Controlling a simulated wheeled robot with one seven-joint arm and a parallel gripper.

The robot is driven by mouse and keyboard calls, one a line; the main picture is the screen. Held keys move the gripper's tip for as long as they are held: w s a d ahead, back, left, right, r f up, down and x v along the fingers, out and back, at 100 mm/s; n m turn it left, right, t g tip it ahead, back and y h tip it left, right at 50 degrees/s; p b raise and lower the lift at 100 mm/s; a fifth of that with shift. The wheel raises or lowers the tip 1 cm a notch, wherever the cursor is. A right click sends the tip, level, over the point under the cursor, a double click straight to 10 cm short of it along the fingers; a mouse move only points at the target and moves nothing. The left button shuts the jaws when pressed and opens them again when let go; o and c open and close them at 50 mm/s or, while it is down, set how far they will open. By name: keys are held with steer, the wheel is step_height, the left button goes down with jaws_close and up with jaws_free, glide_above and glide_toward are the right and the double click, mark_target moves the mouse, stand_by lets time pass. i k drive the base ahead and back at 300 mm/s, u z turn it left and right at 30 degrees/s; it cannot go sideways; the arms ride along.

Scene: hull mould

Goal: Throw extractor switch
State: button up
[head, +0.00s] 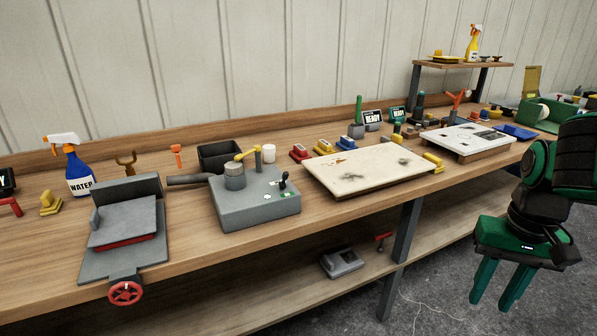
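A grey box (255,205) stands on the bench left of centre, with a short cylinder, a yellow handle and a pipe on it. A small black toggle switch (283,184) stands up on its right side, beside small green and white marks. This looks like the extractor switch, but no label is readable. My gripper (492,304) is at the lower right, in front of the bench and far from the box. Its two green fingers point down, apart and empty.
A red handwheel (125,292) sticks out past the bench's front edge at left. A pale board (368,174) lies right of the grey box. A blue spray bottle (78,171) stands at left. A grey device (341,262) sits on the lower shelf. The floor around my gripper looks clear.

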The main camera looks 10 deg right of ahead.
mark_target(282, 184)
steer(key=z, duration=0.05)
steer(key=i, duration=1)
steer(key=u, duration=0.05)
